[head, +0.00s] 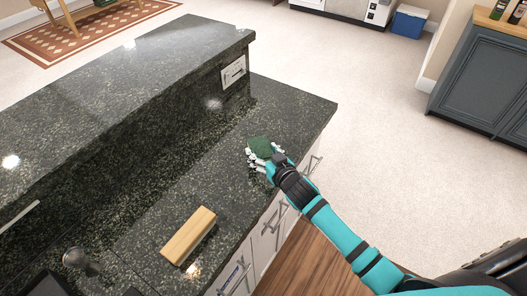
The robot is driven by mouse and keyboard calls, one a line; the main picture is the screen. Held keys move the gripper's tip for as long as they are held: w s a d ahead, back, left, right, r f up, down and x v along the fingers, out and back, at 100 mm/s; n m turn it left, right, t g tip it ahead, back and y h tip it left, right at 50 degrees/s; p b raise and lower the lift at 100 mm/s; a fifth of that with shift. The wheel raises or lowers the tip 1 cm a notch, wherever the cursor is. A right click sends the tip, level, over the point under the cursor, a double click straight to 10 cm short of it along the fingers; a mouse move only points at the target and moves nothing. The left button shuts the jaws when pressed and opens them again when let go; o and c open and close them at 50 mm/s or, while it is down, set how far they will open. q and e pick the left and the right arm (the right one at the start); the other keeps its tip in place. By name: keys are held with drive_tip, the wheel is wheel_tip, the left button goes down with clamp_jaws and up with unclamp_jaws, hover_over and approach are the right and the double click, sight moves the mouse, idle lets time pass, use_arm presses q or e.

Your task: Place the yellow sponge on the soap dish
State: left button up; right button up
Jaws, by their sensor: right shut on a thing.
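My right gripper (264,163) is over the lower counter, near its far right end. It is shut on a small dark green pad-like thing (261,145), likely the sponge with its green face showing; no yellow shows from here. I cannot tell whether the sponge touches the counter. A tan, wood-like oblong block (188,235) lies on the lower counter, nearer and to the left, apart from the gripper. It may be the soap dish, but I cannot tell for sure. My left gripper is not in view.
The dark speckled lower counter (225,185) is clear between the block and gripper. A raised ledge (110,90) runs behind it, with a wall outlet (234,71). A faucet (80,260) stands at the lower left. White drawers (268,232) are below the counter edge.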

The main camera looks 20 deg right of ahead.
drive_tip(key=shift+f, duration=0.15)
drive_tip(key=o, duration=0.8)
